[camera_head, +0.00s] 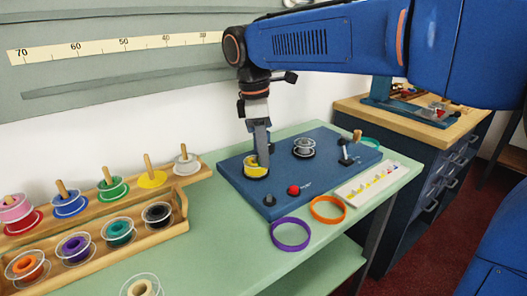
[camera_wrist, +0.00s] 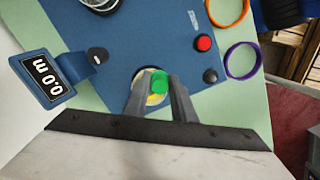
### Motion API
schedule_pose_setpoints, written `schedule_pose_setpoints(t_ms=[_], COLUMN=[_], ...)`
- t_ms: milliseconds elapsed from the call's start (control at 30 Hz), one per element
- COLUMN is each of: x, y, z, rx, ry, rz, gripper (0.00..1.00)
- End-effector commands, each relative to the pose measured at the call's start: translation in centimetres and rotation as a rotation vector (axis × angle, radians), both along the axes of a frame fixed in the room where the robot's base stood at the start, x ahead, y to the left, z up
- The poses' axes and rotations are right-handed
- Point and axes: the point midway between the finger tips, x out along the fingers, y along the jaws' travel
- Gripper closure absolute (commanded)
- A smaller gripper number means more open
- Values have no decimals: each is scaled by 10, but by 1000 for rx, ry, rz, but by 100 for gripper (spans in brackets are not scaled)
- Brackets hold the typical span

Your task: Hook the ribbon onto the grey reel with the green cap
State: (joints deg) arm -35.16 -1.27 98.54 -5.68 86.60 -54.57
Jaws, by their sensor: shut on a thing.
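The yellow ribbon roll (camera_head: 256,172) sits at the left of the blue board (camera_head: 236,185). My gripper (camera_head: 263,163) points down right at this roll. In the wrist view my gripper (camera_wrist: 158,80) is shut on a small green cap (camera_wrist: 160,81), with the pale and yellow roll (camera_wrist: 152,99) just below and around it. I cannot tell whether the cap is attached to the ribbon. The grey reel (camera_head: 304,146) stands apart at the back of the board; its edge shows at the top of the wrist view (camera_wrist: 101,3). No ribbon shows between roll and reel.
A red button (camera_head: 294,189), a dark knob (camera_head: 269,200) and a display (camera_wrist: 48,77) reading 0.0 m are on the board. Purple (camera_head: 290,234) and orange (camera_head: 328,209) rings lie in front. A wooden rack (camera_head: 100,239) of several spools stands left. Clear green counter lies between.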

Motion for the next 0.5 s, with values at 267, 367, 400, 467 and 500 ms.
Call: schedule_pose_setpoints(t_ms=[267,367,400,467,500], x=[0,0,0,0,0], y=[0,0,0,0,0], z=[-2,-2,-2,1,3], rx=[-2,-2,-2,-2,-2], ry=[3,4,4,4,3], rz=[0,0,0,0,0], gripper=[97,97,97,97,97])
